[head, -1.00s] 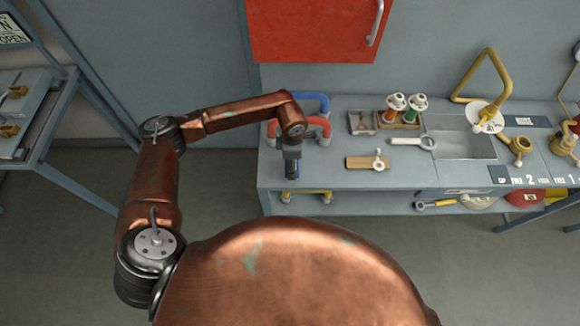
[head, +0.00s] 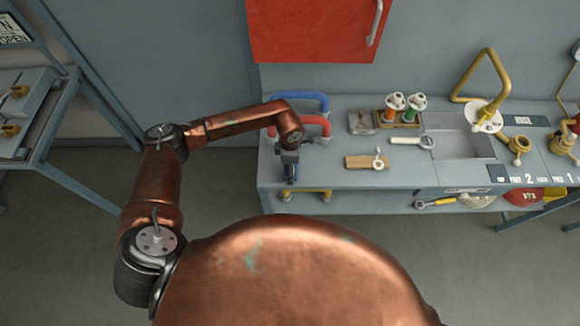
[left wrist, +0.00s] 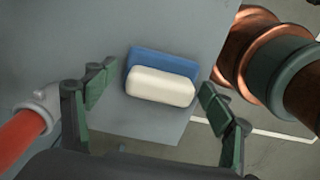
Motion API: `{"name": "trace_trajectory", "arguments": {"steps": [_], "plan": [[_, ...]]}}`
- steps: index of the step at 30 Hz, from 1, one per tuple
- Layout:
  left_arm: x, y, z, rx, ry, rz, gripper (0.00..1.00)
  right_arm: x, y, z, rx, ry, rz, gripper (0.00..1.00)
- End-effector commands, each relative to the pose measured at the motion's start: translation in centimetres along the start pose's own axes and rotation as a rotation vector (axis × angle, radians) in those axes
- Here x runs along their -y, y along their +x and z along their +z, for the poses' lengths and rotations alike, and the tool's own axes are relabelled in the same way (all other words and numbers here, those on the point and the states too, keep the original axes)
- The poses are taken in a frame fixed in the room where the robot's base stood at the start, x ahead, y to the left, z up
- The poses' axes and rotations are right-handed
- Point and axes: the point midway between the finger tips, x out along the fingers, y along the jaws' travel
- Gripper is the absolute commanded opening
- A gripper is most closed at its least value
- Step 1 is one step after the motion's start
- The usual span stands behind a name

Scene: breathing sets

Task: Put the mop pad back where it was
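A white pad (left wrist: 160,86) with rounded ends, which looks like the mop pad, lies against a blue block (left wrist: 162,62) on the grey bench top in the left wrist view. My left gripper (left wrist: 152,92) is open, its green-padded fingers on either side of the pad with gaps to both. In the head view my left gripper (head: 290,174) points down at the front left of the bench and hides most of the pad there. I cannot tell its exact height above the bench. My right gripper is not in view.
A red pipe (left wrist: 22,138) with a grey fitting is close to the left finger. A blue pipe (head: 300,96) rises behind my gripper.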

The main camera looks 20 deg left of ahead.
Motion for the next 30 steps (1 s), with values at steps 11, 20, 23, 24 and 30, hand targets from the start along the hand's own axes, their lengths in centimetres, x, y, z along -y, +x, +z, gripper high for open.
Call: {"name": "trace_trajectory", "arguments": {"steps": [11,20,23,24,30], "plan": [[0.0,-0.5,0.0,0.000,0.000,0.000,0.78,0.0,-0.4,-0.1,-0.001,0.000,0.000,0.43],[-0.2,-5.7,0.0,0.001,0.002,0.006,0.78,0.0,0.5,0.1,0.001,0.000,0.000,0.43],[-0.1,-7.8,0.0,0.000,0.001,0.005,0.78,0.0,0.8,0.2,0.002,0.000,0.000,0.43],[-0.1,-8.6,0.0,0.001,0.001,0.003,0.78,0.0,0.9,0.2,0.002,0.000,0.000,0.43],[-0.1,-11.4,0.0,0.001,0.000,0.002,0.78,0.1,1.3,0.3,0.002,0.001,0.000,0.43]]}}
